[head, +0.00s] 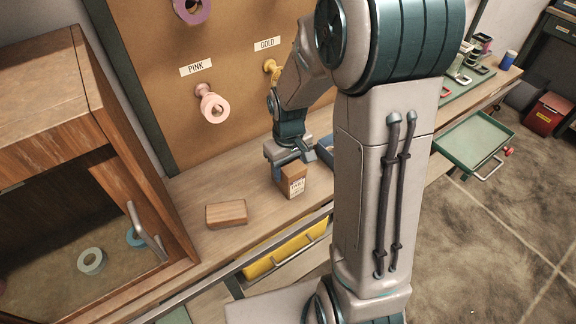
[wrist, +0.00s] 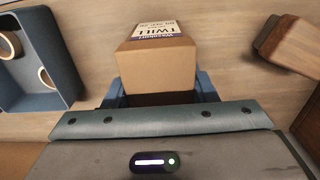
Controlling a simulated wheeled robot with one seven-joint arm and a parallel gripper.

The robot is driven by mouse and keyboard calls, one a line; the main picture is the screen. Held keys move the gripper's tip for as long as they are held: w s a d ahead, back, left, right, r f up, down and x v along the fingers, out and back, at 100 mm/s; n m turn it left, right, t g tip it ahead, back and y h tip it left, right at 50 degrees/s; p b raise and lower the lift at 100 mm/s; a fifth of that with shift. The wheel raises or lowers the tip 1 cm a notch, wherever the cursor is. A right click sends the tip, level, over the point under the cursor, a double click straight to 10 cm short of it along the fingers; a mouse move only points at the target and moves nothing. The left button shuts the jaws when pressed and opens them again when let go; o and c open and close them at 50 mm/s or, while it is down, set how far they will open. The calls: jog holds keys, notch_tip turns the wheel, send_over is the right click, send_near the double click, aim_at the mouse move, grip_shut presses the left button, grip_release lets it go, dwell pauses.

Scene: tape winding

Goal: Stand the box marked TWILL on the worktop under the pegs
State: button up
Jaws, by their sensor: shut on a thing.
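The box marked TWILL (head: 292,181) is a small brown carton with a white printed label. It stands upright at the worktop (head: 253,227), below the pegs on the brown board. My gripper (head: 289,160) is shut on its upper part from above. In the wrist view the box (wrist: 157,60) sits between the blue fingers (wrist: 157,88), and TWILL reads on its label. I cannot tell whether its base touches the worktop. The peg under GOLD (head: 270,65) and the peg under PINK, with a pink roll (head: 213,107) on it, are above.
A wooden block (head: 226,213) lies left of the box. A blue tray (wrist: 45,65) with rolls is on the other side. A wooden cabinet (head: 50,95) with tape rolls inside stands at the left. A yellow drawer (head: 287,250) is below the worktop edge.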

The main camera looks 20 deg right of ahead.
jog(key=shift+f, duration=0.15)
jog(key=o, duration=0.6)
jog(key=shift+f, duration=0.1)
jog(key=o, duration=0.4)
jog(key=shift+o, duration=0.2)
notch_tip(320, 180, up, 12)
jog(key=shift+f, duration=0.1)
jog(key=s+r+m+t, duration=0.1)
jog(key=s+m, duration=0.1)
jog(key=s, duration=0.5)
jog(key=s+r+m+t, duration=0.1)
jog(key=s+r, duration=0.1)
jog(key=s, duration=0.5)
jog(key=shift+r+m+t, duration=0.25)
jog(key=shift+m+t, duration=0.15)
